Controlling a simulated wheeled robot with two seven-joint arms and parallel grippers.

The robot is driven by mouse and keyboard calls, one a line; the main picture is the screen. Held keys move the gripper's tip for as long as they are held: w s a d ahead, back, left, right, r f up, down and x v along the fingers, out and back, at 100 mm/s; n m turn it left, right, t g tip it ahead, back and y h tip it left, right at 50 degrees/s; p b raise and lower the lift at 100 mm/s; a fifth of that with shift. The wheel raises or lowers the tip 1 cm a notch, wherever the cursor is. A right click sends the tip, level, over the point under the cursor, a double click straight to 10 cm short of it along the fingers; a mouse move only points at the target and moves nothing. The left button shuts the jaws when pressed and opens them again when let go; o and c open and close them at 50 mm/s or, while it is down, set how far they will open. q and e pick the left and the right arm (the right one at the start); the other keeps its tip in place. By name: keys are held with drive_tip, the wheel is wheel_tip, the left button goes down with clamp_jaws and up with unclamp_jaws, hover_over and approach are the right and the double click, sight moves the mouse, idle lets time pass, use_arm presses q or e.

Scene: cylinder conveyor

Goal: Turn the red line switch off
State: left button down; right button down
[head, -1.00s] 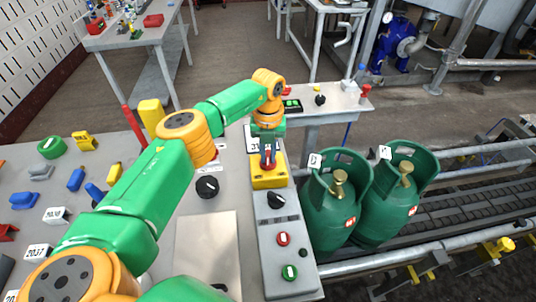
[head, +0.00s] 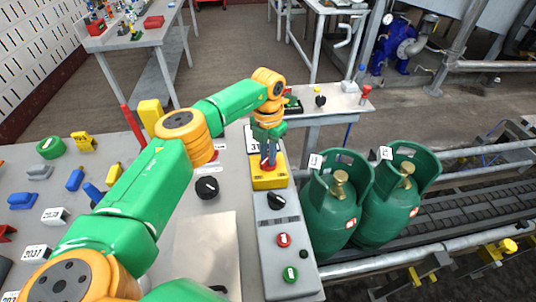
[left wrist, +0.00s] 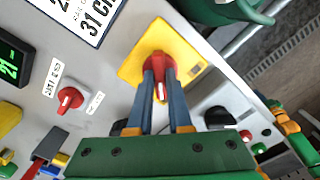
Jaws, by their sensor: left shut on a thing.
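The red line switch (head: 268,162) is a red rotary handle on a yellow plate (head: 268,182) at the top of the grey control box. In the left wrist view the red handle (left wrist: 160,90) sits on the yellow plate (left wrist: 136,68), with a white mark on its near end. My left gripper (head: 268,157) reaches down onto the handle from above. In the left wrist view its two blue-grey fingers (left wrist: 160,78) are shut on the handle, one on each side, and hide part of it. My right gripper is not in view.
Below the switch, the control box carries a black knob (head: 277,201), a red button (head: 284,240) and a green button (head: 290,273). Two green gas cylinders (head: 338,205) stand close on the right by the conveyor (head: 470,205). A smaller red knob (left wrist: 70,98) shows in the left wrist view.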

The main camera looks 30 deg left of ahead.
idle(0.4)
use_arm(q)
drive_tip(key=c, duration=0.8)
unclamp_jaws()
drive_tip(key=shift+w, duration=0.1)
drive_tip(key=shift+c, duration=0.2)
wheel_tip(320, 180, up, 7)
drive_tip(key=shift+r+b, duration=0.1)
drive_tip(key=shift+b, duration=0.45)
